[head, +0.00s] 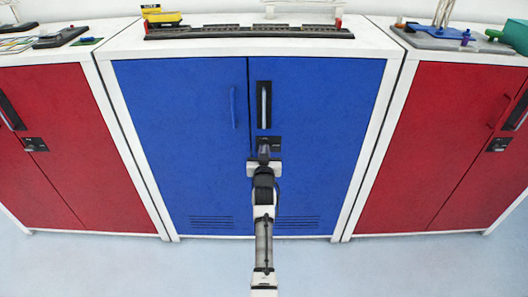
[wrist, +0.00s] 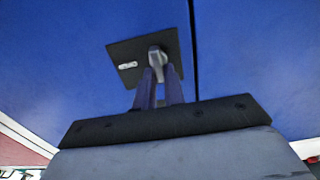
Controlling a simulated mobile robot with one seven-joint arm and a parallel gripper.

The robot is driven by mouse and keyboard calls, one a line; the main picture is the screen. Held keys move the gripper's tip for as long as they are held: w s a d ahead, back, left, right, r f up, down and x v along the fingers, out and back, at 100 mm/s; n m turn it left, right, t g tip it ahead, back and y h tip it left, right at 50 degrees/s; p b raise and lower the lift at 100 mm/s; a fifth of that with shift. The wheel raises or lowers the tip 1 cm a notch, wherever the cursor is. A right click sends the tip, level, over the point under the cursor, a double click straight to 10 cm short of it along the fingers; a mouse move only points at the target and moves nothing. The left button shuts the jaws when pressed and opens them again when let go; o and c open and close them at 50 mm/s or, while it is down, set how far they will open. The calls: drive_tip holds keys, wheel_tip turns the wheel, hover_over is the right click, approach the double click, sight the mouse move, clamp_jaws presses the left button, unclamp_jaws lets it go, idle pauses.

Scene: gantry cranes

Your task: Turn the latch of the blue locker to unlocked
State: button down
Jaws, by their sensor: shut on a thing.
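The blue locker (head: 180,130) stands in the middle of the head view with both doors closed. Its latch is a small grey knob (wrist: 157,54) on a dark square plate (wrist: 126,50), with a small pale mark beside it. The plate also shows in the head view (head: 275,141), on the right door near the door gap. My gripper (wrist: 159,76) has its two dark fingers on either side of the knob, shut on it. In the head view my gripper (head: 264,152) reaches the plate from below and hides the knob. I cannot tell whether the latch reads locked or unlocked.
A grey upright handle (head: 264,105) in a dark recess sits just above the latch plate. Red lockers (head: 425,130) (head: 35,100) flank the blue one. Models stand on the locker tops, including a dark track (head: 245,32). The floor (head: 110,265) in front is clear.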

drive_tip(key=shift+m, duration=0.3)
drive_tip(key=shift+d+f+m+p, duration=0.15)
drive_tip(key=shift+m+p, duration=0.3)
drive_tip(key=shift+m, duration=2.4)
drive_tip(key=shift+d+f+m+p, duration=0.2)
drive_tip(key=shift+m+p, duration=0.3)
drive_tip(key=shift+m, duration=2.4)
drive_tip(key=shift+d+f+m+p, duration=0.15)
drive_tip(key=shift+m+p, duration=0.3)
drive_tip(key=shift+m, duration=2.4)
drive_tip(key=c, duration=1.5)
unclamp_jaws()
